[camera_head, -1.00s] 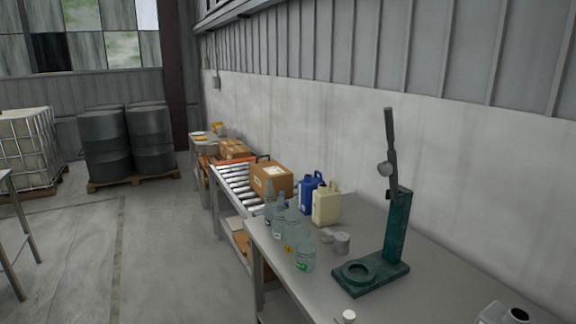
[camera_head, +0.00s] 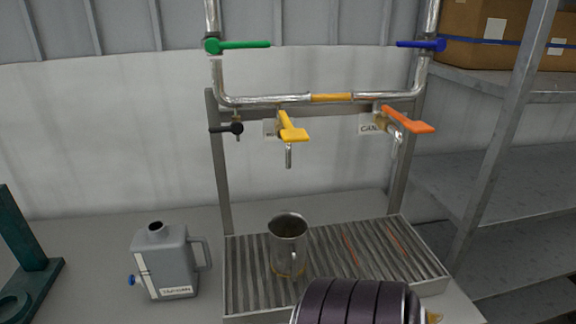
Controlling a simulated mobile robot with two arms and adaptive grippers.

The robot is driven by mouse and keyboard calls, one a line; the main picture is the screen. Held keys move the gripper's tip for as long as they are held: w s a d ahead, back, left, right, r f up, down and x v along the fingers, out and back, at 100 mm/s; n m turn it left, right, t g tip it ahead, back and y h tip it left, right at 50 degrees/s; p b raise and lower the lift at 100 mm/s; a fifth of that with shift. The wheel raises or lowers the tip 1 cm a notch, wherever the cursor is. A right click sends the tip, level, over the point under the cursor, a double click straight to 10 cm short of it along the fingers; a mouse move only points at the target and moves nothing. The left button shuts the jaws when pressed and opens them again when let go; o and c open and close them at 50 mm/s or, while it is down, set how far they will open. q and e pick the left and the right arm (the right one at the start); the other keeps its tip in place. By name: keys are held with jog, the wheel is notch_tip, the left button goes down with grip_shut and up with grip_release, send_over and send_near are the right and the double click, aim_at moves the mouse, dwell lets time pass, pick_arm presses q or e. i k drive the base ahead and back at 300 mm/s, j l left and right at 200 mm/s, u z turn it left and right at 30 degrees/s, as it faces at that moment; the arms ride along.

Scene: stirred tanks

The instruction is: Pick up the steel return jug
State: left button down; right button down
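The steel jug (camera_head: 287,247) stands upright on the ribbed drip tray (camera_head: 240,297) below the taps. It is a shiny open-topped vessel with its handle turned toward me, slightly right of its middle. Its inside looks dark, and I cannot tell whether it holds anything. Nothing is touching it from above. Neither of my grippers is in view.
A grey canister (camera_head: 165,262) with a label stands left of the tray. A pipe frame with yellow (camera_head: 293,128) and orange (camera_head: 407,120) tap levers rises behind the jug. A dark ribbed rounded shape covers part of the tray's front. Shelving (camera_head: 510,150) stands right.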

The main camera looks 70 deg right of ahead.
aim_at(287, 232)
jog(key=z, duration=2.15)
jog(key=k+j, duration=0.1)
jog(key=j, duration=0.35)
jog(key=k+j, duration=0.1)
jog(key=j, duration=0.35)
jog(key=k+j, duration=0.1)
jog(key=j, duration=0.75)
jog(key=k+u, duration=0.05)
